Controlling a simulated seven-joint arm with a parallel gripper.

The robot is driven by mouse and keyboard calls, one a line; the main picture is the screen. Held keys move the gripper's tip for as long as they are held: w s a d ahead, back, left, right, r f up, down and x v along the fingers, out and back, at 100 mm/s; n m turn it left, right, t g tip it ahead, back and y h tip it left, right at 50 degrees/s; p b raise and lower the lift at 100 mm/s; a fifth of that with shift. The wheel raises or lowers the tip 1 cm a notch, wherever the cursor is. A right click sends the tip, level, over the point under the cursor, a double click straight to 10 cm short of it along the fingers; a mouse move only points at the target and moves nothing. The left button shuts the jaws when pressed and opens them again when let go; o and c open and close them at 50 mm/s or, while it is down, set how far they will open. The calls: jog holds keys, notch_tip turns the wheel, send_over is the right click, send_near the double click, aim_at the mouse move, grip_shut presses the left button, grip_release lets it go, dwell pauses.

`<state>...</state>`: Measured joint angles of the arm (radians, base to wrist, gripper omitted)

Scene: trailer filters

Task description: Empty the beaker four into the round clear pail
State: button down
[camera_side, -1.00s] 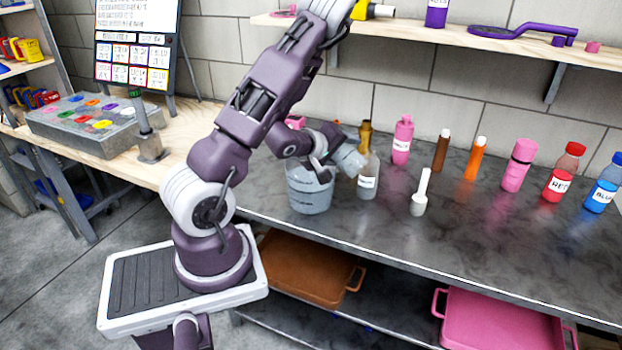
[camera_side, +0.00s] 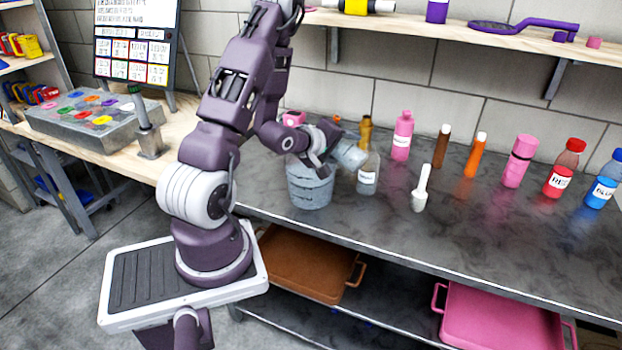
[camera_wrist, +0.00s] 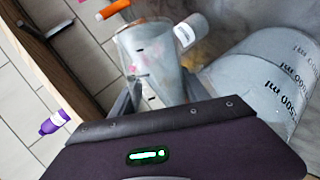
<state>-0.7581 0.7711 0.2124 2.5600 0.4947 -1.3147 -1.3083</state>
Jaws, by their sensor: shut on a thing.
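A clear grey beaker (camera_side: 350,156) is in my gripper (camera_side: 330,154) in the side view, tilted well over to the right. In the wrist view the clear beaker (camera_wrist: 152,50) shows between the two fingers of my gripper (camera_wrist: 160,92). The fingers are shut on it. The round clear pail (camera_side: 311,188) stands upright on the dark counter, below and to the left of the beaker. My gripper and wrist cover part of the pail's rim. Its contents are hidden. A large grey curved wall marked 500 ml (camera_wrist: 262,75), likely the pail, shows in the wrist view. I see no pouring stream.
A clear labelled bottle (camera_side: 367,176) with an amber neck stands close beside the beaker. The counter's front (camera_side: 385,228) is clear.

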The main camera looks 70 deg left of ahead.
jog(key=shift+r, duration=0.1)
jog(key=shift+n+t, duration=0.3)
dwell(0.7)
jog(key=shift+s+a+r+n+h, duration=0.3)
jog(key=shift+s+a+n+h, duration=0.15)
jog(key=shift+a+h, duration=0.2)
dwell(1.3)
jog(key=shift+a+f+n+t, duration=0.1)
jog(key=shift+f+n+t, duration=0.2)
jog(key=shift+n+t, duration=0.3)
dwell(1.2)
jog(key=shift+s+a+r+n+t+h, duration=0.15)
jog(key=shift+r+n+t+h, duration=0.15)
jog(key=shift+r+n+h, duration=0.2)
dwell(0.9)
jog(key=shift+a+f+n+t+h, duration=0.25)
jog(key=shift+f+n+t, duration=0.25)
jog(key=shift+n, duration=0.15)
dwell(0.7)
jog(key=shift+s+r, duration=0.1)
jog(key=shift+r, duration=0.05)
